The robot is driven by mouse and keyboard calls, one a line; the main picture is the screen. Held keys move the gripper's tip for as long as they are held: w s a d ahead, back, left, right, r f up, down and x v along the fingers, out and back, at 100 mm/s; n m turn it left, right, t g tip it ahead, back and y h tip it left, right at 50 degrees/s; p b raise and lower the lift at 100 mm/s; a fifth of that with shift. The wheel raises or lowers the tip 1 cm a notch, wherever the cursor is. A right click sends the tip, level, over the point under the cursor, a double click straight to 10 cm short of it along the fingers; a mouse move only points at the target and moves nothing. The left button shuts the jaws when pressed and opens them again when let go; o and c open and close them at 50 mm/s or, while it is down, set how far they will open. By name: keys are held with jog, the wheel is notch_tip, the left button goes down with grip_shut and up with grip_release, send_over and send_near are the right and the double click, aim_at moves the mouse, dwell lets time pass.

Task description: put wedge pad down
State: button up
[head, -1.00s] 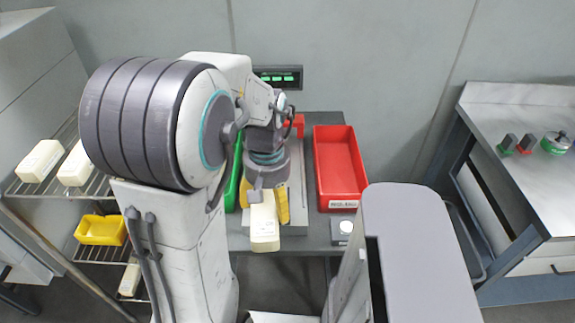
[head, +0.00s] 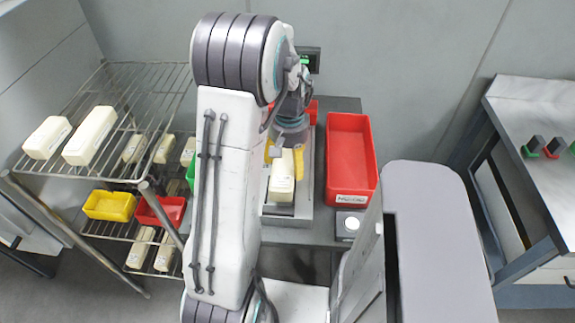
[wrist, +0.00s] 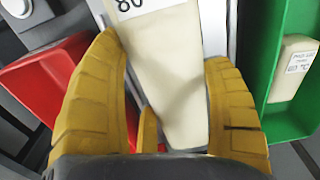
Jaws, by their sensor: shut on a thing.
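The wedge pad (head: 282,180) is a long cream block with a printed label. In the head view it is over the grey plate (head: 304,190) on the dark bench; I cannot tell whether it touches the plate. In the wrist view the pad (wrist: 166,75) lies between the two yellow fingers of my gripper (wrist: 177,105), its label end pointing away. My gripper is shut on it. In the head view my arm hides most of the gripper (head: 284,152).
A red bin (head: 333,160) stands right of the plate, with a small device (head: 348,224) in front. A green bin (wrist: 270,115) holds a cream block. A wire shelf (head: 120,130) at left carries several cream blocks. A steel bench (head: 540,120) is at right.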

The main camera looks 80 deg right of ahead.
aim_at(287, 153)
jog(key=shift+w+d+f, duration=0.35)
jog(key=shift+d+f, duration=0.2)
jog(key=shift+d, duration=0.25)
jog(key=shift+f, duration=2)
jog(key=o, duration=1.2)
notch_tip(287, 153, up, 12)
jog(key=shift+f+p, duration=0.1)
jog(key=shift+p, duration=0.2)
